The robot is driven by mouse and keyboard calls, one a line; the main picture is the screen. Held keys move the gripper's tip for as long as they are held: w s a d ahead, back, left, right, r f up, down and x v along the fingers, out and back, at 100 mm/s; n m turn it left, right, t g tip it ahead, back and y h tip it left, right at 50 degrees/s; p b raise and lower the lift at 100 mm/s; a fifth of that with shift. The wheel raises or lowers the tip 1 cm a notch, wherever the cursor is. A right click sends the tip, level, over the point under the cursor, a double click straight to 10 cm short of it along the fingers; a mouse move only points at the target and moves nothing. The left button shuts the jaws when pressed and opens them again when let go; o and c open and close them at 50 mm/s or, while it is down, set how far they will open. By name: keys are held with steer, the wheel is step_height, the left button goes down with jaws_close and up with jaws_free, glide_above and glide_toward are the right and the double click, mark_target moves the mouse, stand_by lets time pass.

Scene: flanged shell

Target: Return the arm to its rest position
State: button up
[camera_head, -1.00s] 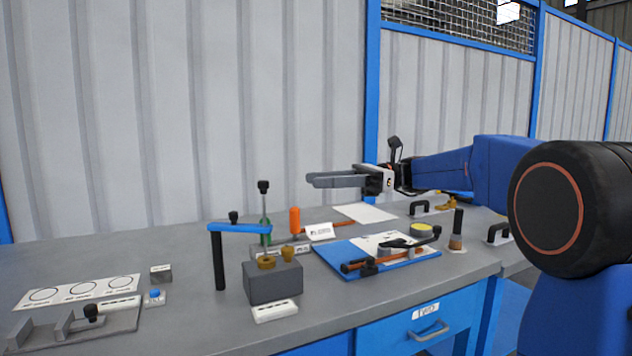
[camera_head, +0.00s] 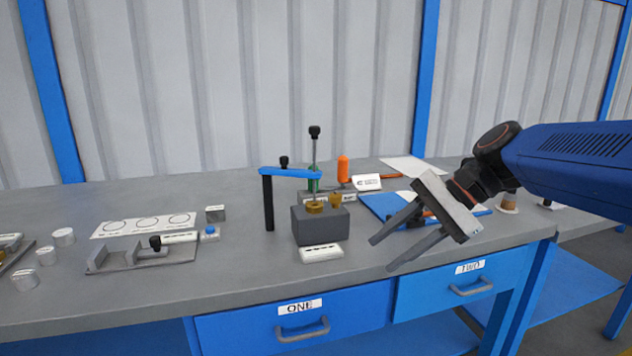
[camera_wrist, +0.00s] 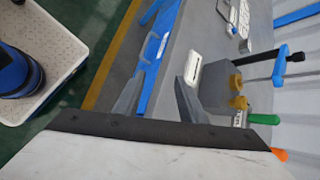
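My gripper (camera_head: 392,246) is at the right of the head view, in front of the blue tray and over the front part of the bench. Its two grey fingers point down and left and stand apart with nothing between them. In the wrist view the fingers of my gripper (camera_wrist: 158,95) also show, spread and empty, with the bench edge and a drawer front beyond them. My blue and black arm reaches in from the right edge of the head view.
A grey block (camera_head: 320,226) with brass parts (camera_head: 315,207) stands left of the fingers, beside a blue-armed black post (camera_head: 268,205). A blue tray (camera_head: 380,207) lies partly hidden behind my gripper. Drawers ONE (camera_head: 300,325) and TWO (camera_head: 470,285) are shut.

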steer(key=s+d+f+n+t+h, duration=0.4)
steer(key=s+d+f+n+h, duration=0.5)
steer(key=s+d+f, duration=0.4)
step_height(320, 180, down, 3)
steer(key=shift+s+d+f+n, duration=0.1)
steer(key=shift+s+d+n, duration=0.2)
steer(key=shift+d+n, duration=0.55)
